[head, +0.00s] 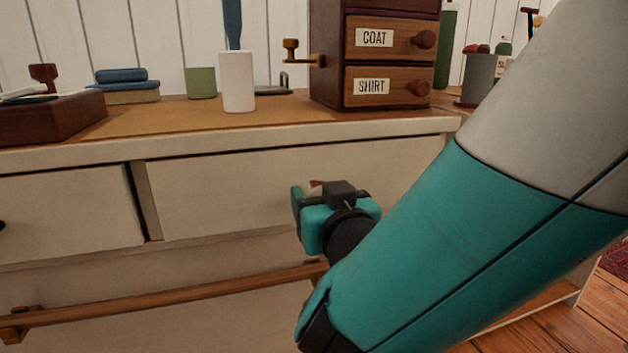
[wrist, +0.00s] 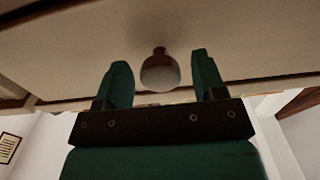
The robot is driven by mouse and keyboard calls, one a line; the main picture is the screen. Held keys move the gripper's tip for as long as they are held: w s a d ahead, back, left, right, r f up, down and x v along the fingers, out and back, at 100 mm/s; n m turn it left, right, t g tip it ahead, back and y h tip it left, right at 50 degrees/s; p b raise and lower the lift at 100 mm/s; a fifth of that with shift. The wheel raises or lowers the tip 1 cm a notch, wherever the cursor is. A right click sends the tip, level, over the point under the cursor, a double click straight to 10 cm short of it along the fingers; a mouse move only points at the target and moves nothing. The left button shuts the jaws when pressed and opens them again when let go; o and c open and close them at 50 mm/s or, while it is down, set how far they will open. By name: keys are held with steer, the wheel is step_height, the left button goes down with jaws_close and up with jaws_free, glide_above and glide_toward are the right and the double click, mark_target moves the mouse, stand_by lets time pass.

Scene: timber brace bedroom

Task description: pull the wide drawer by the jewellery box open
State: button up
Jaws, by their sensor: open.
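The wide drawer (head: 225,188) is a cream front in the upper row of a dresser and looks shut. A rounded knob (wrist: 160,74) on a short stem sticks out from a cream front in the wrist view. My gripper (head: 307,189) is in front of the drawer's right part. In the wrist view my open fingers (wrist: 161,64) stand on either side of the knob, with a visible gap to each. In the head view the gripper hides most of the knob. A small dark chest (head: 325,60) with drawers labelled COAT and SHIRT stands above on the dresser top.
A narrower drawer (head: 65,215) lies to the left. A wooden rail (head: 170,300) runs across the front below the drawers. A white cup (head: 237,82), a green cup (head: 201,83) and a dark red wooden box (head: 45,118) stand on the dresser top (head: 290,122).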

steer(key=shift+w+a, duration=0.15)
steer(key=shift+w, duration=0.45)
